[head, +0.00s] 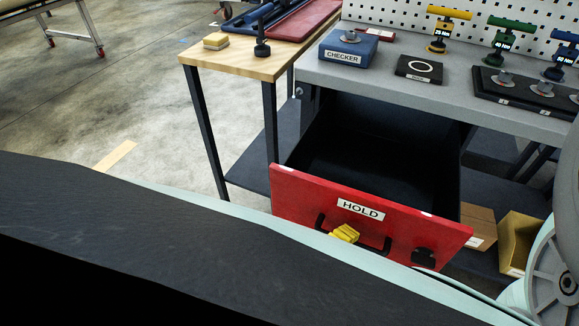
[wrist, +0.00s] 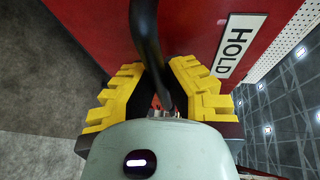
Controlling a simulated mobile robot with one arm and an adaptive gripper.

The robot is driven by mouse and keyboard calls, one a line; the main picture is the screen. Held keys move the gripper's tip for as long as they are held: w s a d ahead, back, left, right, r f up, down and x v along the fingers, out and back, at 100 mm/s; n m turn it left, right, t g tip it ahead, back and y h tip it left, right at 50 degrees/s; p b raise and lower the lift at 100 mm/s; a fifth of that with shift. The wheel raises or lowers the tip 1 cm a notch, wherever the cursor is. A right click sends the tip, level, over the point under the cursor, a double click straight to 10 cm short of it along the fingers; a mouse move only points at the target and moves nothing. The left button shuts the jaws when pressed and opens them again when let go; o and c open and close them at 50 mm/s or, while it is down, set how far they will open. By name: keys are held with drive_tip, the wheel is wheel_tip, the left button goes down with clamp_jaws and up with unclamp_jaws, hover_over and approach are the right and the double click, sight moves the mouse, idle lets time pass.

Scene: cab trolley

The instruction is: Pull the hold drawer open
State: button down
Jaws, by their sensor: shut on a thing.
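The hold drawer (head: 300,192) is under the grey bench, with a red front and a white HOLD label (head: 361,210); the label also shows in the wrist view (wrist: 238,48). The drawer stands pulled out, and its dark interior looks empty where I can see it. A black bar handle (head: 387,246) runs across the front below the label. My gripper (head: 345,234) has yellow fingers and is at the handle. In the wrist view my gripper (wrist: 158,95) has its fingers on both sides of the black handle (wrist: 146,40), shut on it. My arm hides the lower part of the front.
A blue CHECKER box (head: 348,50) and a black pad (head: 419,69) sit on the grey bench top (head: 400,95). A wooden-topped table (head: 235,62) stands to the left. Cardboard boxes (head: 478,227) are on the shelf at the right. Floor at left is open.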

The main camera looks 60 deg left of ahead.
drive_tip(key=c, duration=1)
unclamp_jaws()
